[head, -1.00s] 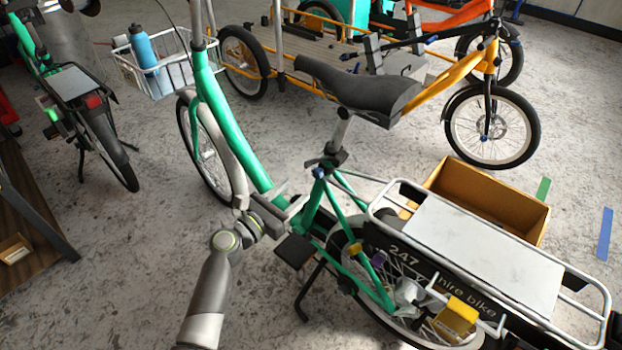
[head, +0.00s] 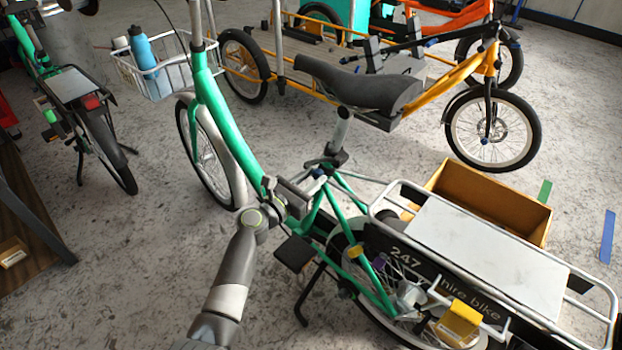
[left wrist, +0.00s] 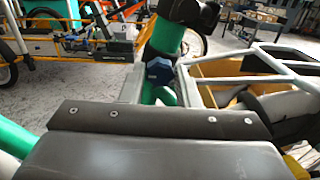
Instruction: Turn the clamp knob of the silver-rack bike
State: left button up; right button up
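The silver-rack bike is the green one in the foreground of the head view, with a silver rack (head: 390,192) over its rear wheel. Its clamp knob (left wrist: 159,71) is blue and sits on the green seat tube below the black saddle clamp in the left wrist view. In the head view the knob is mostly hidden by my gripper. My left gripper (head: 312,180) is at the seat tube. In the left wrist view its two grey fingers are apart, one on each side of the knob. I cannot tell whether they touch it. My right gripper is not in view.
A wooden box (head: 505,210) stands on the floor beyond the rack. A yellow cargo bike (head: 440,92) is behind, and another green bike (head: 75,85) stands at left. Floor between the bikes is clear.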

pick_arm(q)
jog(key=c, duration=0.5)
jog(key=shift+m, duration=0.3)
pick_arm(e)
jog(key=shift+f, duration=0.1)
pick_arm(q)
jog(key=shift+f+m+b, duration=0.1)
jog(key=shift+m+b, duration=0.4)
jog(key=shift+m, duration=0.4)
jog(key=shift+m+b, duration=0.4)
jog(key=shift+m, duration=0.7)
jog(key=shift+m+b, duration=0.35)
jog(key=shift+m, duration=0.85)
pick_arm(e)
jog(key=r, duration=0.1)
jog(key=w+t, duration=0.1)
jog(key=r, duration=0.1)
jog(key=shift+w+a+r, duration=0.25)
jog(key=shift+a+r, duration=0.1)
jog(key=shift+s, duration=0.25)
